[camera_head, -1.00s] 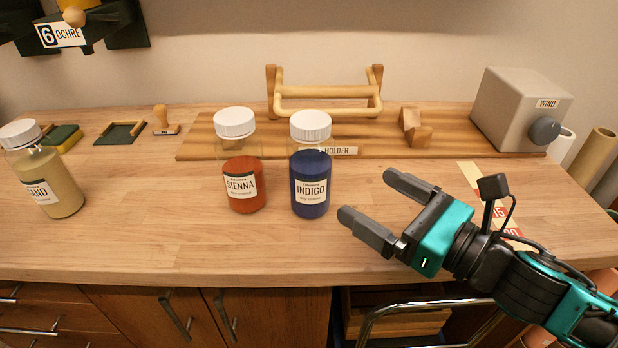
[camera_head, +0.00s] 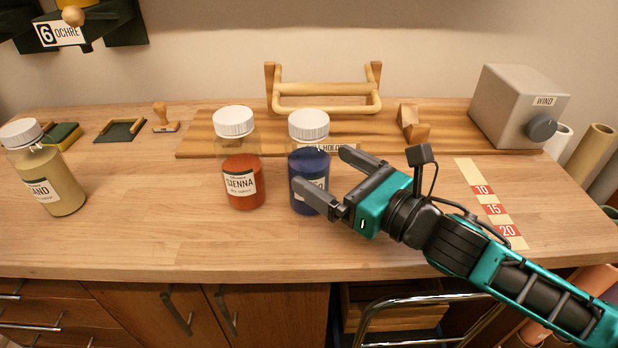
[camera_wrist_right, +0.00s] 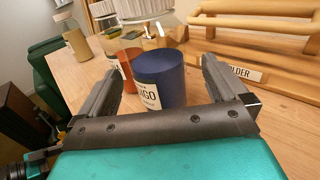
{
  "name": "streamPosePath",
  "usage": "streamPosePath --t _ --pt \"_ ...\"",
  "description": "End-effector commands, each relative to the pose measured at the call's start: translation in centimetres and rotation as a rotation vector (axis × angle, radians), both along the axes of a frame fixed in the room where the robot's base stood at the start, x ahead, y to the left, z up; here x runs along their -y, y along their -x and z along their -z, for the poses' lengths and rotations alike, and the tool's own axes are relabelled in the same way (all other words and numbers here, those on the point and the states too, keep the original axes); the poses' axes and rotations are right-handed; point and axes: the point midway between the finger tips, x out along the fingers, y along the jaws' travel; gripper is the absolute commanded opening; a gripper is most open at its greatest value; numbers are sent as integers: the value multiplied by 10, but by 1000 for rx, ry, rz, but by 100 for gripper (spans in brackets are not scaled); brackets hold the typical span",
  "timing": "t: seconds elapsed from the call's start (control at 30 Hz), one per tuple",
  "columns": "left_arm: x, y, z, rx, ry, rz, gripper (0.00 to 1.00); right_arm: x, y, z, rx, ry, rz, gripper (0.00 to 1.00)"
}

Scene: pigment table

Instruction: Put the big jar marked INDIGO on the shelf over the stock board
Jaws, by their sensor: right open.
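The INDIGO jar (camera_head: 309,160), dark blue with a white lid, stands upright on the table. My right gripper (camera_head: 330,166) is open around or right beside it; one finger crosses in front of the jar's label and the other is behind it to the right. In the right wrist view the INDIGO jar (camera_wrist_right: 159,80) stands between the two open fingers (camera_wrist_right: 160,85), with gaps at the sides. The stock board and the shelf over it cannot be made out for sure. My left gripper is not in view.
The SIENNA jar (camera_head: 240,170) stands close to the left of the INDIGO jar. A SAND jar (camera_head: 48,175) is at far left. Behind are a wooden holder board (camera_head: 200,140) with a rail (camera_head: 325,103) and a grey WIND box (camera_head: 510,105). The front middle of the table is clear.

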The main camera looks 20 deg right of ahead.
Motion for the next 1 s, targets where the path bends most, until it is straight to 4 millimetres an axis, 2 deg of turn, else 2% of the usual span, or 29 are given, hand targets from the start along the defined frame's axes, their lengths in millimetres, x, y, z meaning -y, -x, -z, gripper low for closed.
streamPosePath --t 0.3,0.63,1.0 --pt "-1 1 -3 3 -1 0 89 -22 -34 1 1 -2 1 100" --pt "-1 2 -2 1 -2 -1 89 -25 -39 2 0 0 -1 100" --pt "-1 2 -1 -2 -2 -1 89 -25 -38 2 0 1 0 66"
